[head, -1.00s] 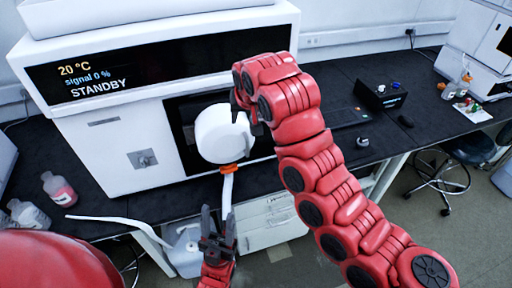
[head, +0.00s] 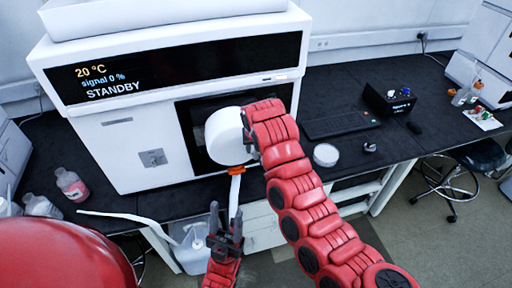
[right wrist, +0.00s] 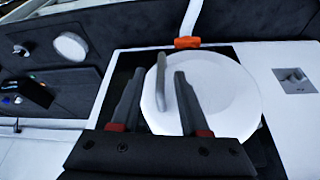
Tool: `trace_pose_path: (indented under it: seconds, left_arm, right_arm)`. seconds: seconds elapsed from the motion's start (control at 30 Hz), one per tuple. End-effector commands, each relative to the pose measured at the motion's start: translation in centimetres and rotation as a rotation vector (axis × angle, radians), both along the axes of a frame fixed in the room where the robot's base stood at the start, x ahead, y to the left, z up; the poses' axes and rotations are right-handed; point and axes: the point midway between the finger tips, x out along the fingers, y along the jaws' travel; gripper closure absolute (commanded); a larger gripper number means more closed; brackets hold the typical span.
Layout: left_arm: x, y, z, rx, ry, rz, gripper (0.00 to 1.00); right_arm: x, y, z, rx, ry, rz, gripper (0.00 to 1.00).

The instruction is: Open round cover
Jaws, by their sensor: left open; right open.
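The round cover (head: 226,136) is a thick white disc on the front of the white instrument (head: 120,150), over its dark recess. In the right wrist view the cover (right wrist: 225,95) faces me, with a pale upright handle (right wrist: 161,85) near its left part. My right gripper (right wrist: 159,73) is open, one finger on each side of the handle; I cannot tell whether either touches it. In the head view my right gripper (head: 248,142) is mostly hidden behind its own red arm at the cover's right edge. My left gripper (head: 226,211) is open and empty, below the cover.
A white tube with an orange clip (head: 236,170) hangs just below the cover. A loose white disc (head: 326,155) lies on the dark bench right of my arm, near a keyboard (head: 338,124). Bottles (head: 72,186) stand at the left; a jug (head: 190,250) is below the bench edge.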

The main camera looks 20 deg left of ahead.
Motion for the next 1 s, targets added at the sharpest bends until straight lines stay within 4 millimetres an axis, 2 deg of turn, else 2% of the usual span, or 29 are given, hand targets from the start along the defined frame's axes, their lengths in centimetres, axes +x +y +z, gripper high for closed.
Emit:
trace_pose_path:
  seconds: [0.03, 0.3, 0.67, 0.77, 0.93, 1.0]
  left_arm:
    - [0.0, 0.0, 0.9, 0.000, 0.000, 0.000, 0.50]
    - [0.0, 0.0, 1.6, 0.000, 0.000, 0.000, 0.50]
    - [0.0, 0.0, 1.6, 0.000, 0.000, 0.000, 0.50]
    - [0.0, 0.0, 1.6, 0.000, 0.000, 0.000, 0.50]
    - [0.0, 0.0, 1.6, 0.000, 0.000, 0.000, 0.50]
    - [0.0, 0.0, 1.6, 0.000, 0.000, 0.000, 0.50]
  right_arm:
    - [0.1, 0.0, -0.6, -0.006, 0.007, 0.000, 0.55]
    - [1.1, 0.5, -3.0, -0.002, 0.002, 0.002, 0.55]
    - [1.3, 0.6, -3.5, 0.002, 0.001, 0.001, 0.55]
    - [1.3, 0.6, -3.5, 0.002, 0.001, 0.001, 0.70]
    - [1.3, 0.6, -3.5, 0.002, 0.001, 0.001, 1.00]
    - [1.2, 0.6, -3.5, 0.001, 0.002, 0.001, 1.00]
